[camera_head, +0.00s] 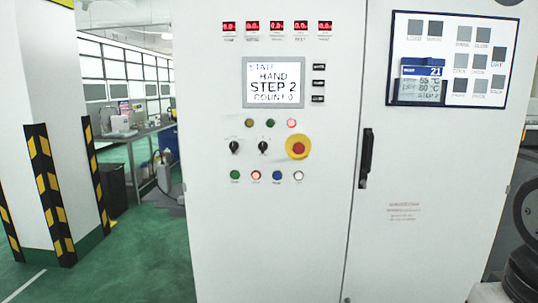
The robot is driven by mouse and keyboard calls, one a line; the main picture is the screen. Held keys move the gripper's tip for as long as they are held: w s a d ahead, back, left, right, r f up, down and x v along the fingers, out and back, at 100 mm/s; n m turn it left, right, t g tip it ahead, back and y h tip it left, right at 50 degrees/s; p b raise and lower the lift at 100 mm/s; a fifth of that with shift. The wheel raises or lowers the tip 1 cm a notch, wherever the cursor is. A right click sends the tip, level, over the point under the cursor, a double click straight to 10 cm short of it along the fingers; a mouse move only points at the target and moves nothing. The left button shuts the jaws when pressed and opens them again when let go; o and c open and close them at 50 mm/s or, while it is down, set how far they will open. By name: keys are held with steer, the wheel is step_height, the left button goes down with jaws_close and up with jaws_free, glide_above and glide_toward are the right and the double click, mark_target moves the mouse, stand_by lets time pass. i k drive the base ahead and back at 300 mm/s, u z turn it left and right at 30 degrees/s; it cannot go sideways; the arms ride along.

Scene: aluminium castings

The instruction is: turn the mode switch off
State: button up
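Two black rotary switches sit side by side on the white control cabinet (210,240), a left knob (234,147) and a right knob (263,147). Their labels are too small to read, so I cannot tell which one is the mode switch. The left knob's pointer appears roughly upright; the right knob's setting is hard to tell. The screen (274,83) above them reads "HAND", "STEP 2" and "COUNT 0". My gripper is not in view.
A red emergency stop (298,147) on yellow sits right of the knobs. Lamps lie above, and round buttons (255,175) below. A black door handle (365,155) sticks out further right. A striped pillar (45,180) stands left. Green floor (130,260) is open between pillar and cabinet.

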mark_target(234, 146)
steer(key=k, duration=0.6)
steer(key=u, duration=0.65)
steer(key=i, duration=1.5)
steer(key=z, duration=0.6)
